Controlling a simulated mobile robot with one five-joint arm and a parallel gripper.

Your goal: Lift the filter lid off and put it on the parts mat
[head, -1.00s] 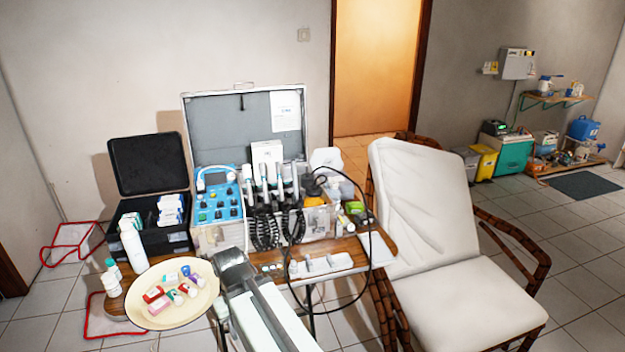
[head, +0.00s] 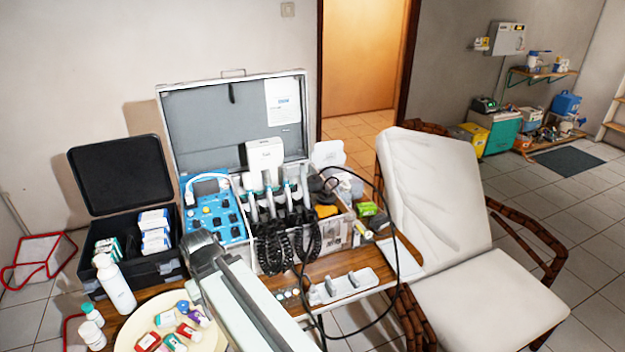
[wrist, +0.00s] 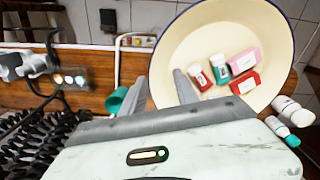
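I cannot pick out a filter lid in either view. A dark grey mat (head: 565,161) lies on the floor at the far right in the head view; I cannot tell whether it is the parts mat. In the head view my arm reaches up from the bottom centre, and its dark end (head: 203,250) is in front of the equipment case. In the wrist view my gripper (wrist: 158,78) has its two fingers apart with nothing between them. They point toward the gap beside a cream enamel dish (wrist: 170,70). A teal cup (wrist: 117,101) is just left of the fingers.
The wooden table (head: 335,265) is crowded with an open equipment case (head: 235,120), a black case (head: 115,175), white bottles (head: 115,285) and a looping black cable (head: 398,235). A white chair (head: 435,195) stands right of it. Floor machines (head: 495,140) stand at the far right wall.

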